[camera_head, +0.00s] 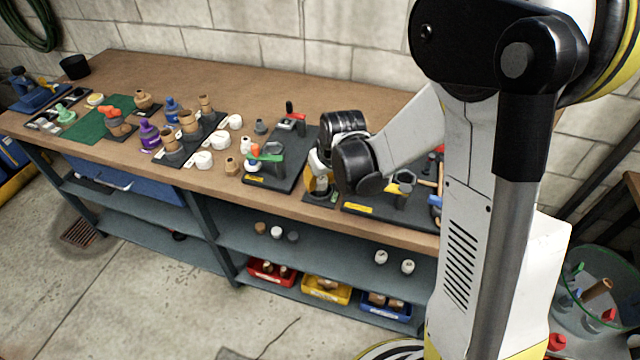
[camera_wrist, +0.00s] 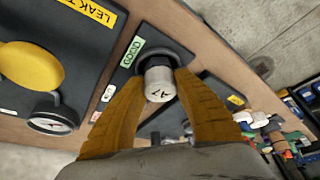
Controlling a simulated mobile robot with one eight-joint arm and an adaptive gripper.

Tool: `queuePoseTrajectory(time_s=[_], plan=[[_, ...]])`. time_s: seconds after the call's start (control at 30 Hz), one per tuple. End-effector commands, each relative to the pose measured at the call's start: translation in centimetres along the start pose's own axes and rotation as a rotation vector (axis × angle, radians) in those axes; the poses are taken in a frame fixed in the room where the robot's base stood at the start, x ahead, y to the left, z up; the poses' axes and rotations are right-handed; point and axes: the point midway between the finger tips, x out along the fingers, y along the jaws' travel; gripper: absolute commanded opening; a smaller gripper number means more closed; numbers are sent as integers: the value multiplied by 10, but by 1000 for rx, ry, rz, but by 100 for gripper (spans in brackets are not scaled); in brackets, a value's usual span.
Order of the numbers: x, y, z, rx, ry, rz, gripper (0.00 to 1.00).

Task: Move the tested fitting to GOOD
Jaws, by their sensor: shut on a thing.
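My gripper (camera_wrist: 160,88) is shut on a pale grey-white round fitting (camera_wrist: 159,83) marked A7, with one yellow-brown finger on each side of it. The fitting is over the dark GOOD plate (camera_wrist: 162,42), which bears a green GOOD label (camera_wrist: 132,52). I cannot tell whether its bottom touches the plate. In the head view my gripper (camera_head: 322,180) is low over the bench, and the fitting is mostly hidden there. The leak test rig (camera_wrist: 85,50), with a yellow round part (camera_wrist: 30,66) and a gauge (camera_wrist: 52,118), is beside the GOOD plate.
In the head view, the leak test board (camera_head: 375,203) is right of my gripper. A dark board (camera_head: 285,172) with a green-and-red clamp is close on the left. Several loose fittings and mats fill the bench further left. The bench's front edge (camera_head: 300,205) is near.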

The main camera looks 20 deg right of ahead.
Motion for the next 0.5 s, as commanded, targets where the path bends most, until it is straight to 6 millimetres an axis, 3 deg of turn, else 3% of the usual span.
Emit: queuePoseTrajectory(time_s=[0.3,0.33,0.37,0.5], plan=[[3,0,1,0,0,0,3],[2,0,1,0,0,0,43],[2,0,1,0,0,0,52],[1,0,1,0,0,0,53]])
